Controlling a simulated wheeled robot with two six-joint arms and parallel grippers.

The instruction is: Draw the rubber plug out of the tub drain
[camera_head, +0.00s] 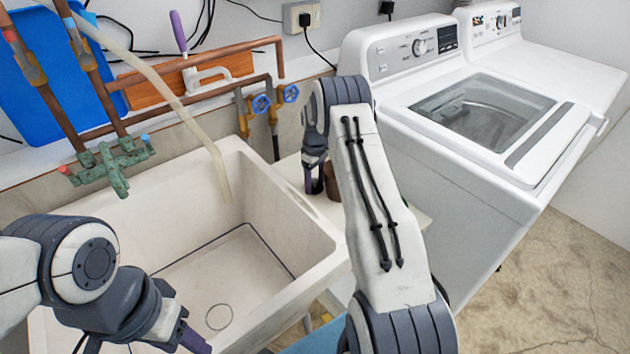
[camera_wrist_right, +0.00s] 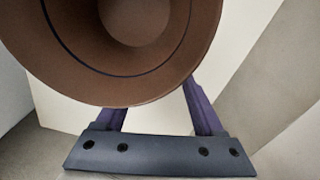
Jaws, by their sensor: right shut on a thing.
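The tub (camera_head: 165,205) is a deep, cream-coloured basin. A round drain outline (camera_head: 219,317) shows on its floor near the front; nothing brown sits in it. My right gripper (camera_head: 318,178) is beside the tub's right rim, shut on a brown round piece (camera_head: 333,184). In the right wrist view this brown piece (camera_wrist_right: 60,70) has a wide rim and a round centre, with the purple fingers of the right gripper (camera_wrist_right: 157,100) at its lower edge. I cannot tell for certain that it is the rubber plug. My left gripper (camera_head: 190,340) is low at the tub's front; its fingertips are unclear.
A white ledge (camera_head: 415,218) lies between the tub and a white washing machine (camera_head: 430,160). A green tap (camera_head: 110,165) and a pale hose (camera_head: 220,178) hang over the tub's back left. Copper pipes and blue valves (camera_head: 262,103) line the wall.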

